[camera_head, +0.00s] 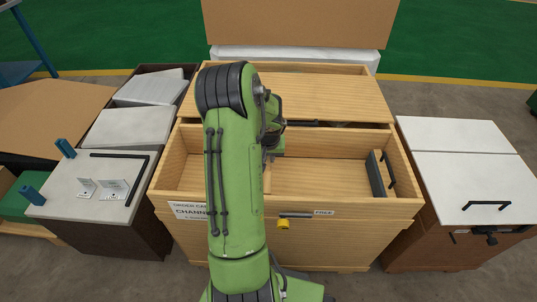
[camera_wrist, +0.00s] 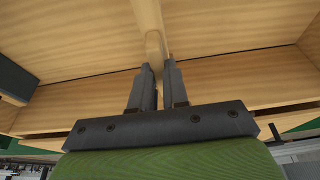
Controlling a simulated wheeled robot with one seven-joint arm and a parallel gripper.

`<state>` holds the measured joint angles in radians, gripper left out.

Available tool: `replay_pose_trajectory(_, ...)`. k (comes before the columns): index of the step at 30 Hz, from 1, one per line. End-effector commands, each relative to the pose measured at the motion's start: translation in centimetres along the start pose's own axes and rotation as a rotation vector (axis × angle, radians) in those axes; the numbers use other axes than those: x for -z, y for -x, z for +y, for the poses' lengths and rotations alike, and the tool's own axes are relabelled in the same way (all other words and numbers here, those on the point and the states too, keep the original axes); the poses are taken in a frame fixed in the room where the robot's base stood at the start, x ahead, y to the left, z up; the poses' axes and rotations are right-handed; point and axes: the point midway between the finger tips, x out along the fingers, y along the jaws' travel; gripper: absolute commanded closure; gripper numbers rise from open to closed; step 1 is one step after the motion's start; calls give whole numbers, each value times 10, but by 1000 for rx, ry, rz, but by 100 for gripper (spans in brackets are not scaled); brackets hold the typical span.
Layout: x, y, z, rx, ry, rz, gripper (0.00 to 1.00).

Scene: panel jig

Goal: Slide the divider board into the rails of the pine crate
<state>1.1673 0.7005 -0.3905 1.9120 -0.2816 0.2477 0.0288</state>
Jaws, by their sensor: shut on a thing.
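The pine crate (camera_head: 345,208) stands in the middle of the head view, its front compartment open at the top. The divider board (camera_head: 267,178) shows as a thin, pale upright edge inside that compartment, partly hidden by my arm. In the wrist view the board (camera_wrist: 149,18) runs edge-on from the top down between the fingers. My gripper (camera_wrist: 157,68) is shut on its near end; in the head view my gripper (camera_head: 272,147) is partly hidden behind my green arm. The rails are not clear in either view, and I cannot tell whether the board sits in them.
A dark panel with a black handle (camera_head: 378,175) stands at the crate's right end. White-topped cabinets stand to the right (camera_head: 465,180) and left (camera_head: 90,185), the left one carrying small brackets. A yellow piece (camera_head: 283,224) hangs on the crate front. The compartment's right part is mostly clear.

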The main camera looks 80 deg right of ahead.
Motion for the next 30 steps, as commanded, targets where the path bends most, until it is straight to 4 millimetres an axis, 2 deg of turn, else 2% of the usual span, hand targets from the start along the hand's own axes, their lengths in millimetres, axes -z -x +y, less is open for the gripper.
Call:
replay_pose_trajectory(23, -6, -18, 0, 0, 0, 0, 100)
replay_pose_trajectory(24, -6, -18, 0, 0, 0, 0, 83)
replay_pose_trajectory(29, -6, -18, 0, 0, 0, 0, 58)
replay_pose_trajectory(30, -6, -18, 0, 0, 0, 0, 56)
